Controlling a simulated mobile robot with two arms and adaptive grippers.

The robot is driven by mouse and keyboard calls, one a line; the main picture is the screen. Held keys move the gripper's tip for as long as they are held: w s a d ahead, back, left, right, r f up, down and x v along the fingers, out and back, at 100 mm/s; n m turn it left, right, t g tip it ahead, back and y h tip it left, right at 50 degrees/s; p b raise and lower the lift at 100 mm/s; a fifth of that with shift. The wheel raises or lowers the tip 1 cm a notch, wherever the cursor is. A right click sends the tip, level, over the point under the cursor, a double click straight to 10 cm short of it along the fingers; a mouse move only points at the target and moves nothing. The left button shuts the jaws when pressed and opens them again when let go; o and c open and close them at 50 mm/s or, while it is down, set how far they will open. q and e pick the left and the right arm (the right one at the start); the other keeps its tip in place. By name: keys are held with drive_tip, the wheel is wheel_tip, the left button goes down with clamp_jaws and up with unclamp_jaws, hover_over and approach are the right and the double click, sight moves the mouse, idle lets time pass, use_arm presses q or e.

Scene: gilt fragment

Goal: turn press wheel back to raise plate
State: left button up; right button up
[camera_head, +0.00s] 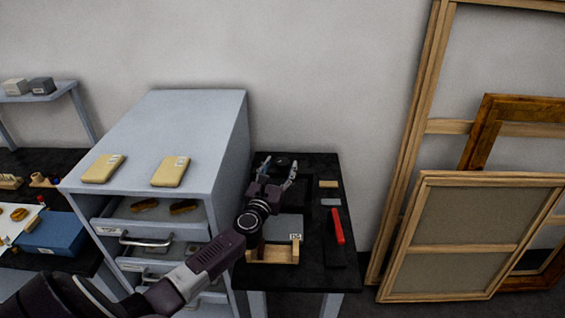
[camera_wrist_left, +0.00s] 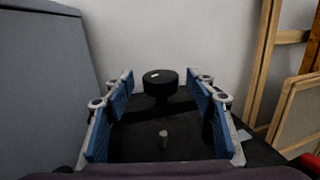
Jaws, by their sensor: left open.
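The press wheel (camera_wrist_left: 161,88) is a black round knob with a small white mark on top. In the left wrist view it stands beyond my fingertips, midway between them, on a dark press bar (camera_wrist_left: 140,112). In the head view the wheel (camera_head: 283,161) is a dark disc at the back of the black table, partly behind my fingers. My left gripper (camera_head: 279,168) is open and empty; its blue-padded fingers (camera_wrist_left: 161,82) are spread wide with the wheel apart from them. The plate cannot be made out. My right gripper is not in view.
A grey drawer cabinet (camera_head: 215,115) stands left of the black table (camera_head: 325,262). On the table are a wooden tray (camera_head: 285,254), a red bar (camera_head: 337,226) and small blocks. Wooden frames (camera_head: 455,180) lean against the wall at right. A short peg (camera_wrist_left: 163,140) shows below the wheel.

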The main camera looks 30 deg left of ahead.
use_arm(q)
drive_tip(key=shift+x, duration=1.15)
drive_tip(key=shift+d, duration=0.1)
drive_tip(key=c, duration=1.2)
